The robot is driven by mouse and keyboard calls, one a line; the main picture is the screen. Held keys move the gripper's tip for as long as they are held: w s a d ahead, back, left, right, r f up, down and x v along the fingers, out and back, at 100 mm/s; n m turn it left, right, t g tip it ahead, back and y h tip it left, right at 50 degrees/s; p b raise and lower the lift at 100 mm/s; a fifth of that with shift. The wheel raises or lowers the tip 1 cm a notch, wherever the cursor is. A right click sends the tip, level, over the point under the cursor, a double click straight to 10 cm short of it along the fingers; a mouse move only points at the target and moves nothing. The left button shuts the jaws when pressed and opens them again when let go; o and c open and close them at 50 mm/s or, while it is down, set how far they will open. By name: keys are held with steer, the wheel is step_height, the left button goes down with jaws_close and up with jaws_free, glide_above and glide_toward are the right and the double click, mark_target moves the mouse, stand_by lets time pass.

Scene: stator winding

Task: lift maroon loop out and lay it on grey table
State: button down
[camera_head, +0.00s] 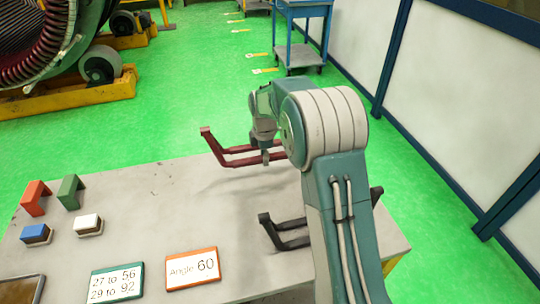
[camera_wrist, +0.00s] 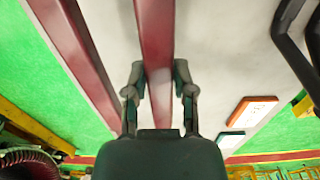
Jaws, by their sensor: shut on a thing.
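The maroon loop (camera_head: 236,155) is a long bent bar frame with two parallel sides. It is in my gripper (camera_head: 266,157), held near the far edge of the grey table (camera_head: 165,205), with a soft shadow on the table beneath it. In the wrist view one maroon side (camera_wrist: 155,45) runs between the two fingers of my gripper (camera_wrist: 159,85), which are shut on it. The other side of the loop is left of the fingers, apart from them. The loop's right end is hidden behind my arm in the head view.
A black loop (camera_head: 285,232) lies on the table at right, partly behind my arm. Orange (camera_head: 35,197) and green (camera_head: 70,191) brackets, two small blocks (camera_head: 88,223) and signs (camera_head: 192,268) stand at left and front. The stator (camera_head: 40,40) is far left. The table's middle is clear.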

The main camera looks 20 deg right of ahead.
steer(key=shift+a+f, duration=0.35)
steer(key=shift+f, duration=0.4)
steer(key=shift+a+f, duration=0.3)
steer(key=shift+f, duration=0.45)
steer(key=shift+d+f, duration=0.3)
steer(key=shift+f, duration=0.45)
steer(key=shift+d+f, duration=0.1)
steer(key=shift+d, duration=0.1)
steer(key=shift+f, duration=0.1)
steer(key=shift+a, duration=0.3)
steer(key=shift+d+f, duration=0.1)
steer(key=shift+d, duration=0.3)
